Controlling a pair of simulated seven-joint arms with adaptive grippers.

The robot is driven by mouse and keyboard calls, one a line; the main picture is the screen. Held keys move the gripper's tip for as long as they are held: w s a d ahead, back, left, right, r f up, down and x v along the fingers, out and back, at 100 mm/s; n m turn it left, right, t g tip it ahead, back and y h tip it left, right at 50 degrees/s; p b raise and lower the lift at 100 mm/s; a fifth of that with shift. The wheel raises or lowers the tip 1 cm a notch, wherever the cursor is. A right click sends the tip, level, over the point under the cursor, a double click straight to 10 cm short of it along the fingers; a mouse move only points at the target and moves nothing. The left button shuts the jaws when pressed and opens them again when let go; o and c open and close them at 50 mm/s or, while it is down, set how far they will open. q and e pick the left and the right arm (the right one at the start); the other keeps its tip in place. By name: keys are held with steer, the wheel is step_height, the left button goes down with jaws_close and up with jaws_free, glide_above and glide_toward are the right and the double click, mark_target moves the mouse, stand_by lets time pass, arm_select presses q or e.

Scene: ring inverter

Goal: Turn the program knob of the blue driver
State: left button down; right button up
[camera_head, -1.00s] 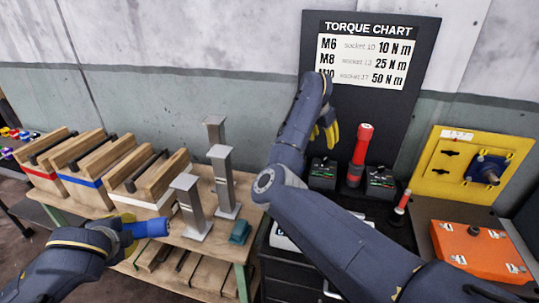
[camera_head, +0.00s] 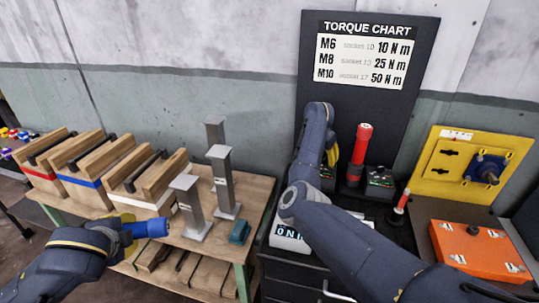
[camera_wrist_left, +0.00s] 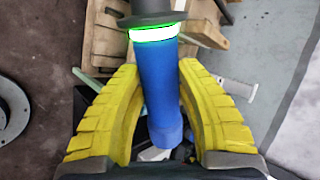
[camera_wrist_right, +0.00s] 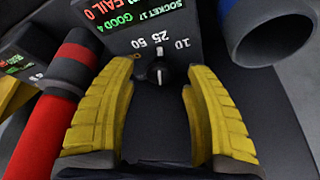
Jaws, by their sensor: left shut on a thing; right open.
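The blue driver (camera_head: 152,227) is held in my left gripper (camera_head: 125,232), above the front of the wooden bench. In the left wrist view its blue body (camera_wrist_left: 160,85) lies between the yellow fingers, with a glowing green-white ring near a dark collar. My right gripper (camera_head: 332,156) is open at the station boxes under the torque chart. In the right wrist view, the small program knob (camera_wrist_right: 158,73) sits between the tips of my right gripper (camera_wrist_right: 158,82), below the numbers 10, 25 and 50. Contact with the knob cannot be told. In the head view the knob is hidden.
A red driver (camera_head: 361,145) stands beside my right gripper and shows close by in the right wrist view (camera_wrist_right: 50,110). A blue-grey round part (camera_wrist_right: 268,28) is at upper right there. An orange box (camera_head: 478,250) and yellow panel (camera_head: 440,180) stand to the right.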

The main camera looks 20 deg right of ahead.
steer(key=shift+d+f, duration=0.1)
steer(key=shift+f, duration=0.2)
steer(key=shift+c, duration=0.2)
jaws_close()
stand_by(0.4)
